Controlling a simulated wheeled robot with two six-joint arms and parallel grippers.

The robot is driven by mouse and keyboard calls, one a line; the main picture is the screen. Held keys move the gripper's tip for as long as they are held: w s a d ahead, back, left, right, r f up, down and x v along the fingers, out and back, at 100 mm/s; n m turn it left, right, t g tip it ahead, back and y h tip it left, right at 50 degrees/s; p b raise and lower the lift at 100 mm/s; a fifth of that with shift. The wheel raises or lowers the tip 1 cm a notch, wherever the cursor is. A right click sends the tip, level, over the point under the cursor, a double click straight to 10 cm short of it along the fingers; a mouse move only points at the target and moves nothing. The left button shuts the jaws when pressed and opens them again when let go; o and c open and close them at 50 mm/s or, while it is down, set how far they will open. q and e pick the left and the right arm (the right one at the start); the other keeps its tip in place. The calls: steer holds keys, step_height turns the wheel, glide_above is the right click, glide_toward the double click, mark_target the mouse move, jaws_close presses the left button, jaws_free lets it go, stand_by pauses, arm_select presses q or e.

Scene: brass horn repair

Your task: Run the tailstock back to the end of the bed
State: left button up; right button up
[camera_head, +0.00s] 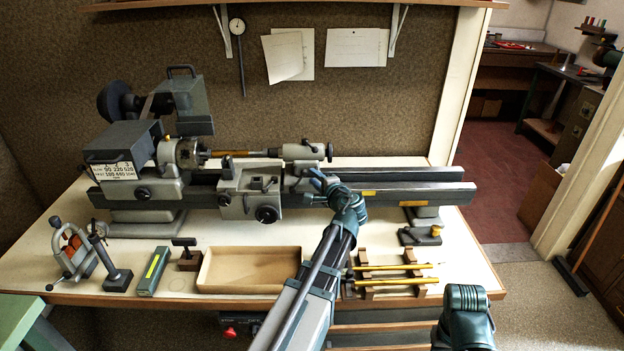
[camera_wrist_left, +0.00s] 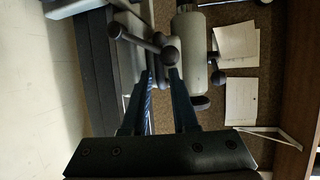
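The grey tailstock (camera_head: 302,153) sits on the lathe's dark bed (camera_head: 425,192), just right of the carriage (camera_head: 250,188). The bed runs on bare to the right, to its end. My left gripper (camera_head: 317,181) is at the tailstock's front lower side. In the left wrist view the fingers (camera_wrist_left: 162,72) are apart, with their tips by a dark ball-ended lever (camera_wrist_left: 138,42) beside the grey tailstock body (camera_wrist_left: 190,50). The ball overlaps one fingertip; a grip on it does not show. Part of my right arm shows at the lower right; its fingers are out of sight.
A shallow wooden tray (camera_head: 250,270), a rack with brass rods (camera_head: 395,268) and a small dark holder (camera_head: 420,236) stand on the bench in front of the lathe. A thin brass-coloured workpiece (camera_head: 232,154) lies between the headstock chuck (camera_head: 185,152) and the tailstock.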

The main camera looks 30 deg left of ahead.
mark_target(304, 163)
arm_select(q)
steer(key=shift+x, duration=1.25)
jaws_close()
stand_by(0.6)
